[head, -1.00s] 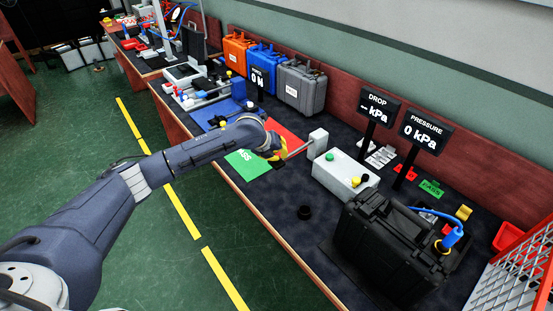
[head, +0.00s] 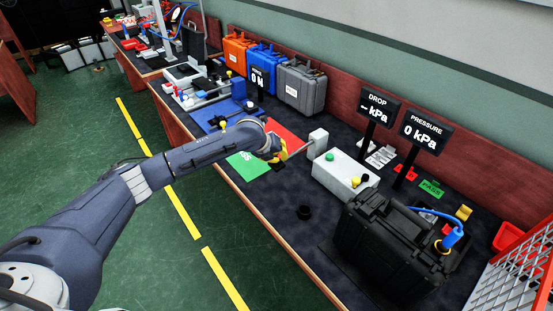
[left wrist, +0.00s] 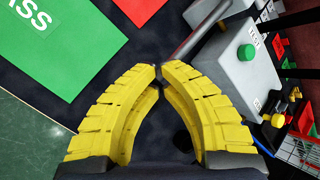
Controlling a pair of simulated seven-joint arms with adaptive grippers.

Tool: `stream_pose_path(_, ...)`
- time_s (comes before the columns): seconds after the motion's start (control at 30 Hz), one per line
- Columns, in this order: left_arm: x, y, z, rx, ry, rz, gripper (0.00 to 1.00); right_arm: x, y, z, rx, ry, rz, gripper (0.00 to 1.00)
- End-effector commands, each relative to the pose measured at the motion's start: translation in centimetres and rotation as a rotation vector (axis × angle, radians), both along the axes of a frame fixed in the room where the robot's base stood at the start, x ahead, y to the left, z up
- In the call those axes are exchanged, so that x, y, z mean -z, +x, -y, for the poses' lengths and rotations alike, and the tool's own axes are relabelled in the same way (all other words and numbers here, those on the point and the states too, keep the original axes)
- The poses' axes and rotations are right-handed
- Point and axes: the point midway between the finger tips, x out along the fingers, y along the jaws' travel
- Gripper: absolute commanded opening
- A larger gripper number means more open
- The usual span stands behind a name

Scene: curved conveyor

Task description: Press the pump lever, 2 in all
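The pump lever is a grey rod (left wrist: 195,38) sticking out from a light grey block (head: 317,143) beside the white pump box (head: 341,178). In the head view it slopes down toward my left gripper (head: 284,154). In the left wrist view my left gripper (left wrist: 160,72) has its two yellow fingers curved in with the tips almost meeting. The lever's near end is at these tips; I cannot tell whether they touch it. Nothing shows clearly clamped between the fingers. The pressure sign (head: 425,132) reads 0 kPa and the drop sign (head: 377,106) shows a dash. My right gripper is out of view.
A green button (left wrist: 246,53) sits on the pump box. A black case (head: 385,245) with a blue hose stands in front right. A green PASS mat (head: 247,164) and red mat (head: 287,128) lie beside the arm.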

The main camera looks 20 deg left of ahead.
Motion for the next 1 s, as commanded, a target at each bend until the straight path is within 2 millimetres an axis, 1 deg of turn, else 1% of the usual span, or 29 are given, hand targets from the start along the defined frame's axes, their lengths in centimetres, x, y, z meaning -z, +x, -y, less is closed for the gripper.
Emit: stream_pose_path(1.0, 1.12, -0.1, 0.03, 0.0, 0.0, -0.002, 0.0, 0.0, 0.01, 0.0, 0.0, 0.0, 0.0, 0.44)
